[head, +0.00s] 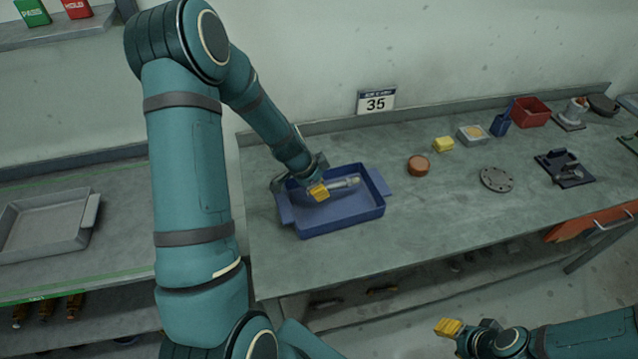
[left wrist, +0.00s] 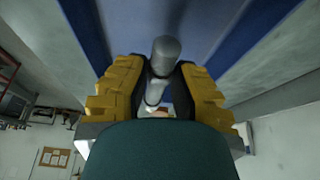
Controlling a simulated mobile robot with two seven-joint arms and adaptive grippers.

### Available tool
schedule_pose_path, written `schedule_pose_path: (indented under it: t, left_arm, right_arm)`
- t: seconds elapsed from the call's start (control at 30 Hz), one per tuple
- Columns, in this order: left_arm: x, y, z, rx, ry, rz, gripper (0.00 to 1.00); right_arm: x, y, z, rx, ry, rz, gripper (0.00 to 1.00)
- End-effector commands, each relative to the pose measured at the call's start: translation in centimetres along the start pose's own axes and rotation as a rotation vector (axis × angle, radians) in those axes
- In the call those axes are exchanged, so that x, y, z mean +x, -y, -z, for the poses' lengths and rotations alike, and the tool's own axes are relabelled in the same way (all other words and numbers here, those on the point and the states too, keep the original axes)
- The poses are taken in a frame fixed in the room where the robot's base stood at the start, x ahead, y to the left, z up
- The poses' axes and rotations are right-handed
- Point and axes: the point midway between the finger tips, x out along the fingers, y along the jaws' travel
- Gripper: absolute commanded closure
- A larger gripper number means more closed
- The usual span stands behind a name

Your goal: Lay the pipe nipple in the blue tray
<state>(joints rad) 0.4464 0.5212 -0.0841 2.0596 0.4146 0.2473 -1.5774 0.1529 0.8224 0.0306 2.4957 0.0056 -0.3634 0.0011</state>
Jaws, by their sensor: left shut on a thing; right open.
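The blue tray (head: 345,225) stands on the workbench near its left end. My left gripper (head: 320,191) is over the tray, its yellow fingers shut on the pipe nipple (head: 345,183), a grey metal tube that lies roughly level. In the left wrist view the nipple (left wrist: 164,60) sits between the two yellow fingers (left wrist: 160,88), with the blue tray (left wrist: 90,35) around it. I cannot tell whether the nipple touches the tray floor. My right gripper (head: 449,328) is open and empty, low in front of the bench.
A red bin (head: 531,112) stands at the back. A grey tray (head: 45,232) is on the left bench.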

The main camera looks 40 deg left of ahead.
Motion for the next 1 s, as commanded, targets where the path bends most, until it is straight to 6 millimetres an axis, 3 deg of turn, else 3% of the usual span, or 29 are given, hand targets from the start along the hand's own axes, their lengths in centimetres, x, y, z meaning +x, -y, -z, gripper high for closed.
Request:
schedule_pose_path:
  t: [0.43, 0.97, 1.0]
  left_arm:
    - [4.3, 0.0, -1.7, 0.0, -0.001, 0.0, 1.0]
    - [5.0, 0.0, -2.0, 0.0, -0.001, 0.0, 1.0]
    - [5.0, 0.0, -2.0, 0.0, -0.001, 0.0, 0.59]
  right_arm:
    - [3.2, -1.0, -0.3, 0.0, -0.001, -0.006, 0.53]
    - [3.6, -1.2, -0.4, -0.001, -0.001, -0.007, 0.53]
    - [3.6, -1.2, -0.4, -0.001, -0.001, -0.007, 0.53]
